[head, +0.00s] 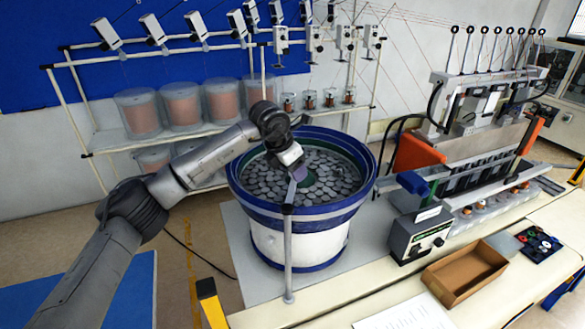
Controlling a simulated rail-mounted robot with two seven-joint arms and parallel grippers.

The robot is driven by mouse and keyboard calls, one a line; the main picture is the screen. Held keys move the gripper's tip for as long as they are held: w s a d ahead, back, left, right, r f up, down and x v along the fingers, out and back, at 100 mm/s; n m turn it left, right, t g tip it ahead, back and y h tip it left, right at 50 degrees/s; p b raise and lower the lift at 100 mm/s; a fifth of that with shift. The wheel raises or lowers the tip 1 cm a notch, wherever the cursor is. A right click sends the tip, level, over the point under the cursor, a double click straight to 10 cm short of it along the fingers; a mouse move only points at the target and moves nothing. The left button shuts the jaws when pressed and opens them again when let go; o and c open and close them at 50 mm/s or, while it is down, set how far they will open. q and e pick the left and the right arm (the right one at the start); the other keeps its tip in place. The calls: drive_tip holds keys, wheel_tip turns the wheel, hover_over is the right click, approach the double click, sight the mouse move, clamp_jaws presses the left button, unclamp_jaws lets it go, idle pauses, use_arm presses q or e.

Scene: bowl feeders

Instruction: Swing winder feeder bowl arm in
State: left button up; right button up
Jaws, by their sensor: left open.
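The feeder bowl (301,240) is a white drum with blue bands, filled with grey discs, and stands on the table in the middle. A slim grey post (288,255) stands upright at its front, with a dark cap (288,209) level with the rim. A short thin bar, probably the swing arm (292,190), seems to run from the cap toward my left gripper. My left gripper (297,173) is open over the front part of the bowl, close to this bar. Whether it touches the bar cannot be told. My right gripper is out of view.
A winder machine (480,130) with orange side plates stands to the right. A control box (420,234) and an open cardboard tray (464,274) lie right of the bowl. A rack with copper spools (182,104) stands behind.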

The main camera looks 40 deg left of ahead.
use_arm(q)
drive_tip(key=b+v, duration=0.2)
drive_tip(key=v, duration=1.1)
drive_tip(key=shift+s+r, duration=0.15)
drive_tip(key=shift+r, duration=0.2)
